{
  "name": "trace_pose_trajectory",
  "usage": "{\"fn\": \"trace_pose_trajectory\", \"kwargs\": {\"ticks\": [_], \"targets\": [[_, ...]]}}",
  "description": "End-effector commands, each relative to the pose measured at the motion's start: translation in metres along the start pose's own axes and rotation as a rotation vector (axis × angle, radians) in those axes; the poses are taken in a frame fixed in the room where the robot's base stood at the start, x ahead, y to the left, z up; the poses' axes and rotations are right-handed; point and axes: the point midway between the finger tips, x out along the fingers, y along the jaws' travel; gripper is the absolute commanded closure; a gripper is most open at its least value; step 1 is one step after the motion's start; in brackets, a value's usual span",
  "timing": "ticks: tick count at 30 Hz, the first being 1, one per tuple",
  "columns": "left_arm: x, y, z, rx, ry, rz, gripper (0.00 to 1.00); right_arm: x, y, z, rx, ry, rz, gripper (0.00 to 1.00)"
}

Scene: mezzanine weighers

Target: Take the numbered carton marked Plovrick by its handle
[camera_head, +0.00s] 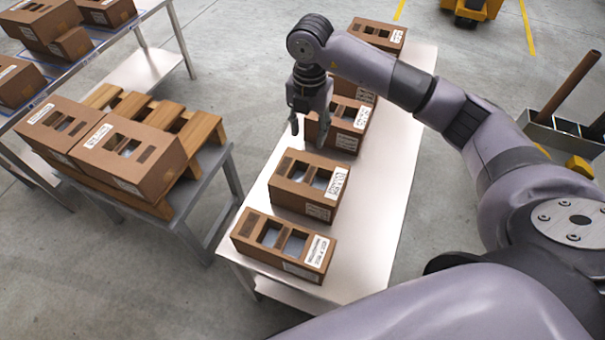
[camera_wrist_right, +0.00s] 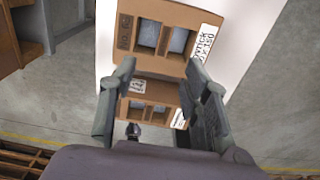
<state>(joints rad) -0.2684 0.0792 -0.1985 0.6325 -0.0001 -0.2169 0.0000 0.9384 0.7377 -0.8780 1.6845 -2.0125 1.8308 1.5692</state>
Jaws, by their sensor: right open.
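Several brown cartons stand in a row on a white table (camera_head: 386,215), each with two top openings and a bar between them. The nearest carton (camera_head: 262,262) and the second carton (camera_head: 292,202) are clear of my arm. My right gripper (camera_head: 309,122) is open and points down beside the third carton (camera_head: 345,142). In the right wrist view, my right gripper (camera_wrist_right: 160,75) shows empty fingers. A large carton (camera_wrist_right: 137,12) there has a label ending like "VRICK" and a number. A smaller-looking carton (camera_wrist_right: 155,88) shows between the fingers. My left gripper is out of view.
Two cartons (camera_head: 100,150) sit on a wooden pallet (camera_head: 205,128) on a stand to the left. More cartons (camera_head: 45,25) lie on a table at the back left. A bin with pipes (camera_head: 555,130) stands at the right. Floor is open between the tables.

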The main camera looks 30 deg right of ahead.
Motion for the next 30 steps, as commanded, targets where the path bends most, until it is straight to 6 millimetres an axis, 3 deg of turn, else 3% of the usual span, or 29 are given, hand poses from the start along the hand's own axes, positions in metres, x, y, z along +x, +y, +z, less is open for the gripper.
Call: {"fn": "trace_pose_trajectory", "kwargs": {"ticks": [11,16,23,30], "targets": [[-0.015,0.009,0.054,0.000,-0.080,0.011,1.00,0.079,-0.002,-0.002,0.001,0.006,-0.004,0.57],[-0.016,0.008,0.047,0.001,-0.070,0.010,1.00,0.106,-0.001,-0.001,0.001,0.005,-0.003,0.57],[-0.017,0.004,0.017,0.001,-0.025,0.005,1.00,0.122,-0.002,-0.002,0.000,0.004,-0.002,0.57],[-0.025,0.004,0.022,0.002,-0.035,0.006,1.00,0.157,-0.005,-0.005,0.001,0.005,-0.002,0.57]]}}
